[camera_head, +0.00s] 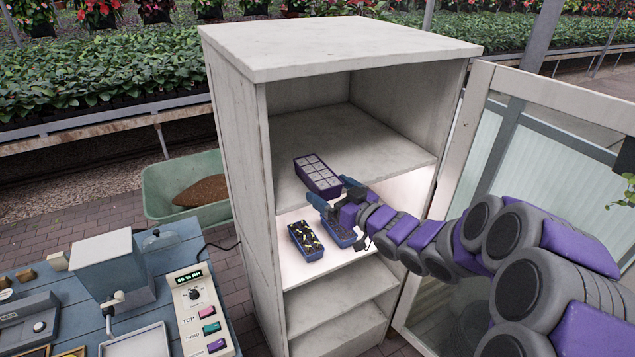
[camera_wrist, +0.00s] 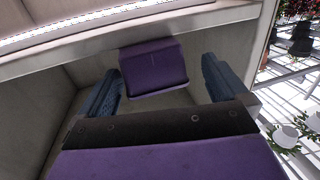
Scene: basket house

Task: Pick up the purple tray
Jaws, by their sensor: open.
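A purple tray (camera_head: 311,185) with pale square cells lies on the upper shelf of the open cabinet, close to the shelf's front edge. My gripper (camera_head: 333,192) is open in front of this tray and slightly below it, with its fingers spread. In the wrist view a plain purple tray face (camera_wrist: 153,68) shows between the two blue fingers of my gripper (camera_wrist: 160,84), with space on both sides. Nothing is held. Whether a finger touches the tray in depth is not clear.
Two blue-purple trays with dark soil, a left one (camera_head: 306,243) and a right one (camera_head: 338,235), sit on the lit shelf below, the right one partly behind my gripper. The cabinet's glass door (camera_head: 480,130) stands open at right. A control box (camera_head: 202,312) is on the blue table.

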